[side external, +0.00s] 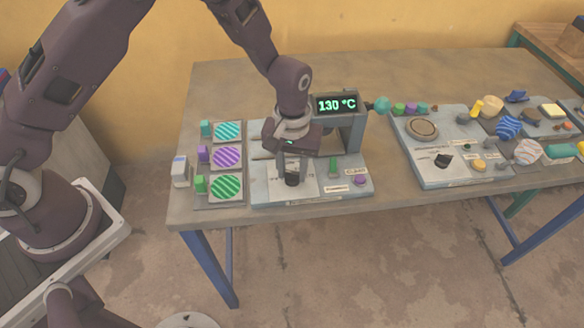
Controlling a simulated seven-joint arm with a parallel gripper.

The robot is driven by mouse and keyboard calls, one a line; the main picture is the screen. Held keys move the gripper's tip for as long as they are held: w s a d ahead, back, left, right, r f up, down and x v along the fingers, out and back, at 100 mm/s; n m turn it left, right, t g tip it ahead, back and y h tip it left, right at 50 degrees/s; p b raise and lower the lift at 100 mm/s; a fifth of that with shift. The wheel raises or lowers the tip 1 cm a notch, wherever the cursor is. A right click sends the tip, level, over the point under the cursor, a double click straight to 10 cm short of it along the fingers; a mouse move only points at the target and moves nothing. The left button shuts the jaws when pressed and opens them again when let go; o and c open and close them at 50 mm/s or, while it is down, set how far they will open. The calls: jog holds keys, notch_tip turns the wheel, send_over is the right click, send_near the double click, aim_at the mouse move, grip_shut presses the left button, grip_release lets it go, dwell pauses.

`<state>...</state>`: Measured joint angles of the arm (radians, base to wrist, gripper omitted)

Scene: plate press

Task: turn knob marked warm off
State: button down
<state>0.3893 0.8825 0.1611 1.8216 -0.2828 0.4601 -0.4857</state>
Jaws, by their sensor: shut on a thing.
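A grey press unit stands on the table, its base (330,188) carrying small labels too small to read. A black knob (292,180) sits on a pale panel at the front left of this base. My gripper (291,174) points down over the panel and is shut on the black knob. The fingers hide part of the knob, so its pointer and marking cannot be made out. A display (337,104) on the press reads 130 °C in green.
A rack (198,206) with striped teal, purple and green plates stands at left. A second panel (437,176) with another black knob (442,160) and several loose objects fill the right.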

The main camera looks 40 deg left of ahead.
jog(key=shift+w+n, duration=0.1)
jog(key=shift+n, duration=0.4)
jog(key=c, duration=1)
grip_release()
